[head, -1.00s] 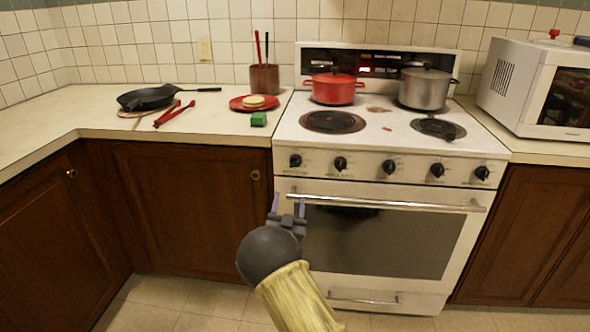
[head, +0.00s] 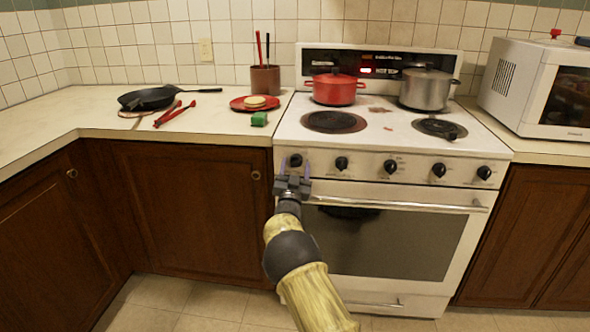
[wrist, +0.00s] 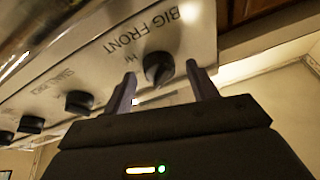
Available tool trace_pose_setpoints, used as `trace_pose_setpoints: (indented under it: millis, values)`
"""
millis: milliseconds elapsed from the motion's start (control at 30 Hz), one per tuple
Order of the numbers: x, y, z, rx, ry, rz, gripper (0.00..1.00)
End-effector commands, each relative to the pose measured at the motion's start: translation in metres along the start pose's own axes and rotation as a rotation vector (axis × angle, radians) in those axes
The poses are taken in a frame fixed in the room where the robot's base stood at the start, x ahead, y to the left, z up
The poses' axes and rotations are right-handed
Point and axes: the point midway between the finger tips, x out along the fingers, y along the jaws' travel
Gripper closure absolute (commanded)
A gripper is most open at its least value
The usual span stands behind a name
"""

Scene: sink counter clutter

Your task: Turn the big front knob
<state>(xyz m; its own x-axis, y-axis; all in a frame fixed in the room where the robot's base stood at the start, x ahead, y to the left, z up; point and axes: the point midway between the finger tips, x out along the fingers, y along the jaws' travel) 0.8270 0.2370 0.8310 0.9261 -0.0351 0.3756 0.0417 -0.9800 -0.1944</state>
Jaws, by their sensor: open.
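The big front knob is the leftmost black knob (head: 295,160) on the white stove's front panel. In the wrist view this knob (wrist: 158,68) sits beside the printed words "BIG FRONT", shown upside down. My gripper (head: 294,168) is open in front of the panel at that knob. In the wrist view its two fingers (wrist: 161,80) stand on either side of the knob, with gaps visible between fingers and knob. Whether the fingertips reach past the knob's face is unclear. Nothing is held.
Several other knobs, the nearest (head: 341,163), line the panel to the right. The oven handle (head: 400,205) runs below. A red pot (head: 335,90) and grey pot (head: 426,90) stand on the rear burners. The front burners (head: 334,122) are bare.

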Motion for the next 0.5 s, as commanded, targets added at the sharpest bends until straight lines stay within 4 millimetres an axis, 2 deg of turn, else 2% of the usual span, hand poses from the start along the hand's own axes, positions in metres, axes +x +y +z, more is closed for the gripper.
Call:
trace_pose_setpoints:
  millis: [300,500]
  values:
    - [0.0016,-0.0003,0.0002,0.0,-0.001,0.0,0.44]
    - [0.0013,-0.0011,0.0001,0.001,-0.001,-0.001,0.83]
